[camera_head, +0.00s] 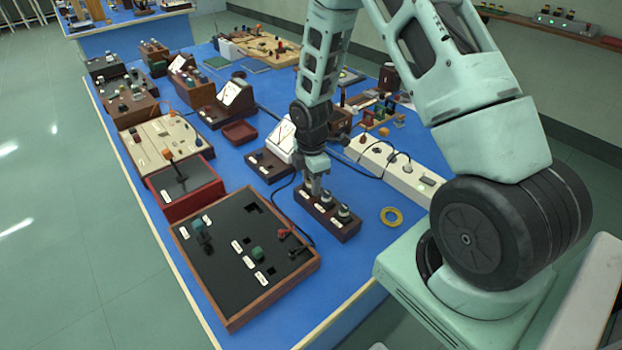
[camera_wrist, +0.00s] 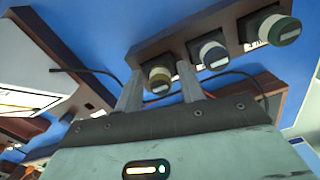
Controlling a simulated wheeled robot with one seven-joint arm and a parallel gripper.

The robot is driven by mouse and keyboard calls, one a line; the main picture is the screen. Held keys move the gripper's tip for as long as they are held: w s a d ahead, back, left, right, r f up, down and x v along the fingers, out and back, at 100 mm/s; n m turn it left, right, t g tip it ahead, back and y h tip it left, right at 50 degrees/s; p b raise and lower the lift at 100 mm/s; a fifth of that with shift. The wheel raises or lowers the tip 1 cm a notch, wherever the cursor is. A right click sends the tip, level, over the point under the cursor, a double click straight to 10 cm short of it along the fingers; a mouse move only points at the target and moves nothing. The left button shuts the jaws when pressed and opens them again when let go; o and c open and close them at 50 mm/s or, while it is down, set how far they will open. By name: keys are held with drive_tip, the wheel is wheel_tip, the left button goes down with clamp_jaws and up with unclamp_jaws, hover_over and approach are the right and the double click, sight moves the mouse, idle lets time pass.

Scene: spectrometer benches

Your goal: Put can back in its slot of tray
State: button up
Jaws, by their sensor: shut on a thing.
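A dark wooden tray (camera_head: 346,236) with white labels lies on the blue bench; it also shows in the wrist view (camera_wrist: 190,30). My gripper (camera_head: 314,186) points down at the tray's far left end. In the wrist view my gripper (camera_wrist: 160,76) has its two fingers on either side of a can with a yellow band (camera_wrist: 159,85) and is shut on it. The can is at the tray's end position; whether it is fully seated is hidden. A blue-banded can (camera_wrist: 214,56) and a green-banded can (camera_wrist: 285,32) stand in the tray beside it.
A meter on a dark base (camera_head: 268,166) stands behind left. A large black-topped box (camera_head: 235,285) fills the left front.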

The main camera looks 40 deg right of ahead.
drive_tip(key=o, duration=1.2)
drive_tip(key=shift+c, duration=0.2)
wheel_tip(320, 180, up, 17)
drive_tip(key=b, duration=0.1)
drive_tip(key=shift+r, duration=0.2)
drive_tip(key=s+a+r+m, duration=0.1)
drive_tip(key=s+a+r, duration=0.15)
drive_tip(key=a, duration=0.45)
drive_tip(key=s+a+r+m, duration=0.1)
drive_tip(key=s+a+m, duration=0.1)
drive_tip(key=s+a, duration=0.35)
drive_tip(key=s+a+r+m, duration=0.1)
drive_tip(key=s+a+m, duration=0.3)
drive_tip(key=s+a, duration=0.8)
drive_tip(key=s, duration=0.4)
drive_tip(key=shift+m+y, duration=0.3)
drive_tip(key=shift+m, duration=0.1)
